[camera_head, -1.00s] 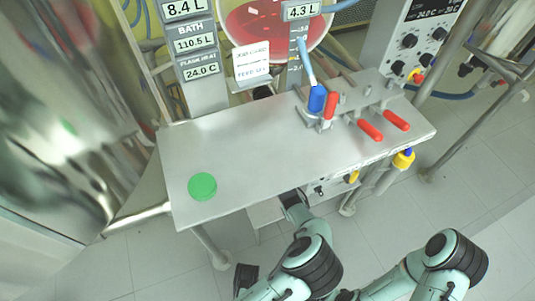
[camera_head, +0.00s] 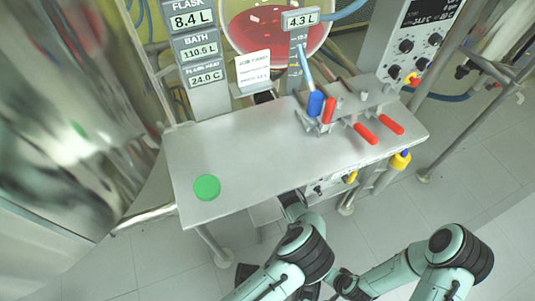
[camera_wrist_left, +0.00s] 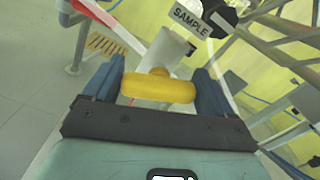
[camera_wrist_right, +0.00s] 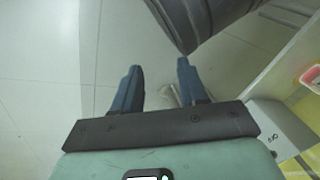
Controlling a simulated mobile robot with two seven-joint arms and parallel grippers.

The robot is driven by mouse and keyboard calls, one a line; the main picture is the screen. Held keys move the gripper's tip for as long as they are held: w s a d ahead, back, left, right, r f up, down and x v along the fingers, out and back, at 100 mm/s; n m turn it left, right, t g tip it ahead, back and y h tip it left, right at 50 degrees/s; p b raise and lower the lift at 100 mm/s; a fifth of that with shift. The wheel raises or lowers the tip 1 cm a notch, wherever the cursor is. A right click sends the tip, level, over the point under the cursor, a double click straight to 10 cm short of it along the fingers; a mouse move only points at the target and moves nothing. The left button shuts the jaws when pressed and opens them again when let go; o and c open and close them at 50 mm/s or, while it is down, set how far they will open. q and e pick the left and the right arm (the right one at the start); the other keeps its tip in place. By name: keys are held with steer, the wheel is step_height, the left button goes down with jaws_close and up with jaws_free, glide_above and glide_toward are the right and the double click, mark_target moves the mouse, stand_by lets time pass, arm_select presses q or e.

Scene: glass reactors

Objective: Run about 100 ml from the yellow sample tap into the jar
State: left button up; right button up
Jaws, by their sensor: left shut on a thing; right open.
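In the left wrist view a yellow tap handle (camera_wrist_left: 158,89) lies crosswise between the fingers of my left gripper (camera_wrist_left: 160,92), which is shut on it. A SAMPLE label (camera_wrist_left: 191,19) hangs just beyond. In the head view my left arm reaches to the bench's front edge, and its fingertips are hidden under the top. My right gripper (camera_wrist_right: 157,85) is open and empty, with floor behind it. A green disc like a lid (camera_head: 207,187) lies on the bench top. I cannot make out the jar in any view.
The steel bench top (camera_head: 255,150) is mostly clear. Red-handled valves (camera_head: 366,133) and a blue-handled one (camera_head: 315,103) stand at its right. A yellow fitting (camera_head: 400,161) hangs beyond the right edge.

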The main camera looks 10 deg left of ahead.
arm_select(q)
steer(key=shift+f+n+p, duration=0.1)
steer(key=shift+n+p, duration=0.2)
steer(key=shift+n, duration=0.4)
arm_select(e)
steer(key=shift+w+a+r, duration=0.2)
steer(key=shift+w+r, duration=0.4)
steer(key=shift+r, duration=0.2)
arm_select(q)
steer(key=o, duration=0.8)
steer(key=shift+o, duration=0.2)
steer(key=p+v, duration=0.2)
steer(key=v, duration=1.1)
steer(key=shift+s+p, duration=0.25)
steer(key=shift+p, duration=0.15)
arm_select(e)
steer(key=shift+g+y, duration=0.3)
steer(key=shift+g, duration=0.2)
steer(key=s+r, duration=0.1)
steer(key=s+a+r, duration=0.1)
steer(key=s, duration=0.1)
steer(key=s+a, duration=0.1)
steer(key=shift+s+a+r, duration=0.1)
steer(key=shift+s+r, duration=0.1)
steer(key=shift+r, duration=0.2)
arm_select(q)
steer(key=shift+d, duration=0.25)
